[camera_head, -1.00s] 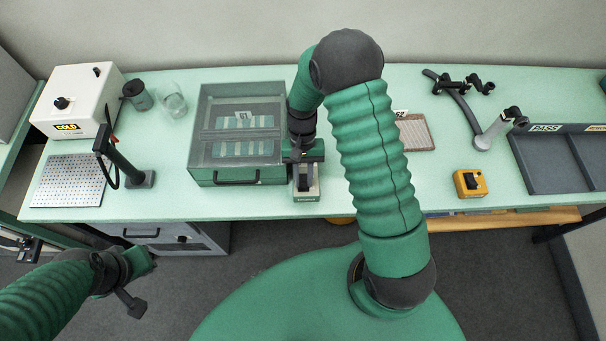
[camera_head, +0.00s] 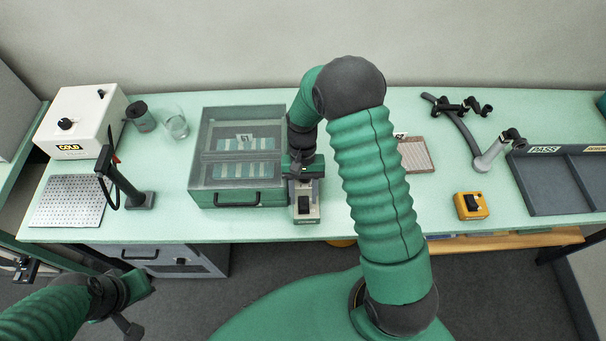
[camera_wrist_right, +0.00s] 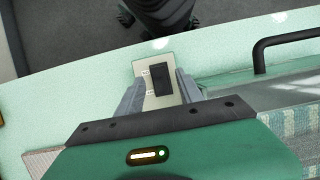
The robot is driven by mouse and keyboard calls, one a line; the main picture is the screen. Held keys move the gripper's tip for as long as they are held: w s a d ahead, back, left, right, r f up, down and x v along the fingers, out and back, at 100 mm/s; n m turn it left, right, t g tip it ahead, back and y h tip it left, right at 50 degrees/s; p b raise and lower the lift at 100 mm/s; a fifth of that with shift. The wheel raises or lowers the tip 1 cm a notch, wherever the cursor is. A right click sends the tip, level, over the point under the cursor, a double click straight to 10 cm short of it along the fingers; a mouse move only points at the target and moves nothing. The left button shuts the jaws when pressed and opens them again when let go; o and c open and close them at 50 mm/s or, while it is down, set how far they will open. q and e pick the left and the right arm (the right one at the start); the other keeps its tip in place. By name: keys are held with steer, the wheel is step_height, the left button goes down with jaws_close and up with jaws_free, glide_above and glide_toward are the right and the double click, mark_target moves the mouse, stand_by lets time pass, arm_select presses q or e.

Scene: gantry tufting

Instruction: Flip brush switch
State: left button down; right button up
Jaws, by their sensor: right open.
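A small pale switch box (camera_head: 305,214) with a black rocker (camera_head: 305,201) stands near the table's front edge, right of the glass-lidded case. I take it for the brush switch; its label is too small to read. My right gripper (camera_head: 303,170) is just behind it in the head view, partly hiding its far end. In the right wrist view the open fingers (camera_wrist_right: 159,92) lie on either side of the box (camera_wrist_right: 146,70) and its rocker (camera_wrist_right: 162,80), with nothing gripped. I cannot tell whether they touch it. My left gripper (camera_head: 137,300) hangs low before the table; its jaws are unclear.
The lidded case (camera_head: 225,170) stands close left of the box.

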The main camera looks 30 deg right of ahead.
steer(key=b+v, duration=0.1)
steer(key=v, duration=1.4)
steer(key=shift+b, duration=0.4)
steer(key=shift+s, duration=0.1)
steer(key=s+a+f+n+t+h+b, duration=0.2)
steer(key=s+a+f+n+t, duration=0.4)
steer(key=s, duration=0.4)
steer(key=shift+a+f, duration=0.5)
steer(key=shift+a, duration=0.45)
steer(key=shift+s, duration=0.15)
steer(key=shift+a, duration=0.15)
